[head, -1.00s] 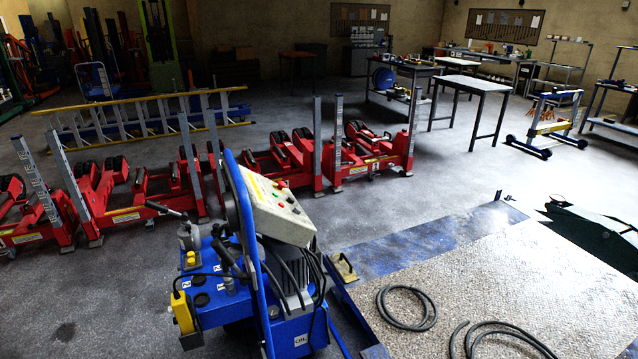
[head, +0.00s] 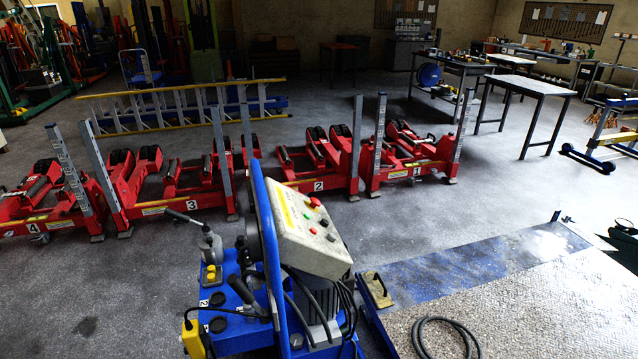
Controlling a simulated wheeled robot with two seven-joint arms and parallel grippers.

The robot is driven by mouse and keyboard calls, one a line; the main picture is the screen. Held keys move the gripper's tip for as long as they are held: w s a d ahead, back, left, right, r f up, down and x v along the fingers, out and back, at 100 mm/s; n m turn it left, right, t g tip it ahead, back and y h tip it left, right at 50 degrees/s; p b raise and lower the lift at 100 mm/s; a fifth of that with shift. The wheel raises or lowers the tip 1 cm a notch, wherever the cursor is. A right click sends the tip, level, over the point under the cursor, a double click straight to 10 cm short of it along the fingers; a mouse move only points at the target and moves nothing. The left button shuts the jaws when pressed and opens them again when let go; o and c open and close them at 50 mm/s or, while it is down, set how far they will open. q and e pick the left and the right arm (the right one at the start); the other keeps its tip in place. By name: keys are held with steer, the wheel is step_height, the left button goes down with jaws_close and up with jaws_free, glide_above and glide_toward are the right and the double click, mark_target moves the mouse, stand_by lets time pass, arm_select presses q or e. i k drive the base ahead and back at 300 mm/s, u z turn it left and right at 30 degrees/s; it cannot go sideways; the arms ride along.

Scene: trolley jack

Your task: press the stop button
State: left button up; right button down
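A blue wheeled machine (head: 272,262) stands in the lower middle of the head view. On top of it is a tilted cream control box (head: 300,240) with a yellow label. Its sloping face carries a few small buttons, among them a red button (head: 315,202) near the upper edge and others that look green, red and dark. The lettering is too small to read, so I cannot tell which is marked stop. Neither of my grippers is in view, and nothing covers the buttons.
Red lifting units (head: 330,160) with grey posts stand in a row behind the machine. A yellow ladder (head: 180,105) lies behind them. A metal floor plate (head: 530,310) with a black hose (head: 445,322) is at lower right.

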mark_target(314, 202)
steer(key=i, duration=0.95)
steer(key=u, duration=1.1)
